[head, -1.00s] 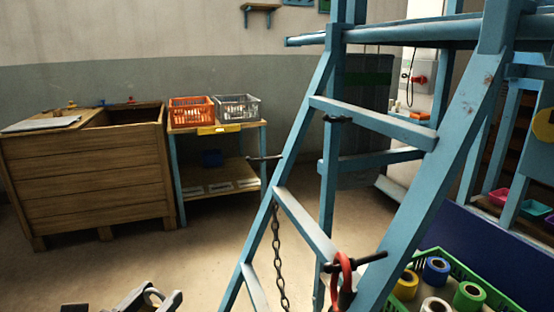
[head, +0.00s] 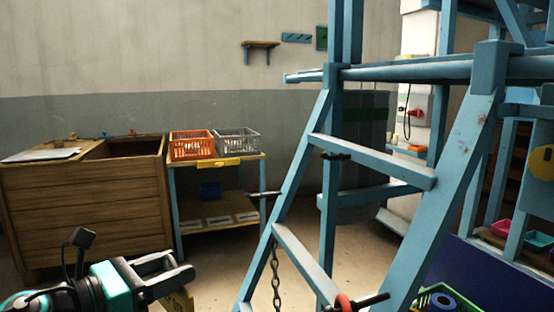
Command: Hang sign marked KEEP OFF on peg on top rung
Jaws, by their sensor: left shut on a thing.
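My left gripper (head: 180,273) is at the lower left, in front of the wooden bin, shut on a yellow thing with dark marks (head: 178,301). Only a piece of this thing shows below the fingers, cut by the frame's bottom edge. It looks like a sign, but its words cannot be read. The blue ladder frame (head: 289,190) stands to the right of the gripper, apart from it. Its top rung (head: 372,160) has a dark peg (head: 336,156) near its left end. My right gripper is out of view.
A lower dark peg (head: 374,299) carries something red. A chain (head: 276,280) hangs below the lower rung (head: 303,262). A wooden bin (head: 90,205) and a shelf table with an orange basket (head: 191,145) and a grey basket (head: 238,142) stand behind. Open floor lies between.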

